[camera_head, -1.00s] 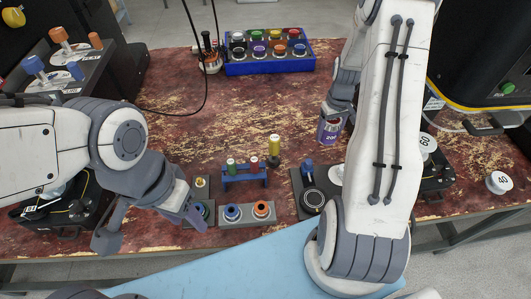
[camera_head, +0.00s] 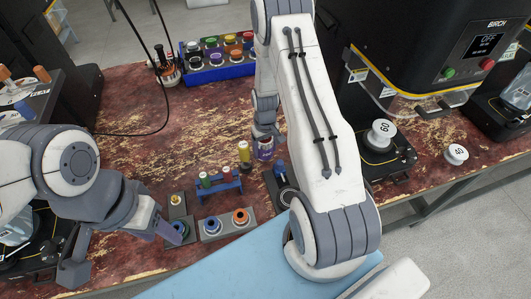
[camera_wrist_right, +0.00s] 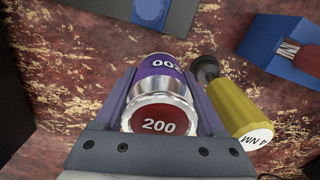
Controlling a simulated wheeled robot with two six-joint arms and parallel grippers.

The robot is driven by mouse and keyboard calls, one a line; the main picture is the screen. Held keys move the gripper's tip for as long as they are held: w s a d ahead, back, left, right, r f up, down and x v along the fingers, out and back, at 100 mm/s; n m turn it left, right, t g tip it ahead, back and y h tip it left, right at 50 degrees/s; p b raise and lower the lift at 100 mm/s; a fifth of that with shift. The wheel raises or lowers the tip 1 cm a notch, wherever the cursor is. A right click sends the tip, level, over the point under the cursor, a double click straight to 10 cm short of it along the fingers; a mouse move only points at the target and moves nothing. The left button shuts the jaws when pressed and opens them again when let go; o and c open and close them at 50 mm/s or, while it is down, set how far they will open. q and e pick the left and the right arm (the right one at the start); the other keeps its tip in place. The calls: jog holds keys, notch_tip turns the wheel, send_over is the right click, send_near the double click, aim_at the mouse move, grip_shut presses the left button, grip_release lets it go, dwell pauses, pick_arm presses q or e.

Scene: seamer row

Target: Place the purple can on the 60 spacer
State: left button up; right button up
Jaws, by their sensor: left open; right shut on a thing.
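The purple can (camera_head: 265,153) is in my right gripper (camera_head: 264,136), beside the yellow-handled driver, near the middle of the table. In the right wrist view the can (camera_wrist_right: 158,68) sits between the two fingers (camera_wrist_right: 160,88), its silver-rimmed red end marked 200 facing the camera. I cannot tell whether it touches the table. The 60 spacer (camera_head: 382,133), a white spool shape, stands upright on a black machine's base at the right, apart from the can, with nothing on it. My left gripper (camera_head: 120,256) is open and empty at the front left.
A yellow driver (camera_head: 244,152) and a blue rack (camera_head: 218,187) stand left of the can. Grey blocks with rings (camera_head: 226,226) lie in front. A blue crate of cans (camera_head: 217,72) is at the back. The 40 spacer (camera_head: 456,154) sits right of the 60 spacer.

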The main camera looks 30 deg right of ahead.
aim_at(265, 155)
jog(key=shift+f, duration=1.55)
jog(key=shift+f, duration=0.2)
jog(key=o, duration=1.3)
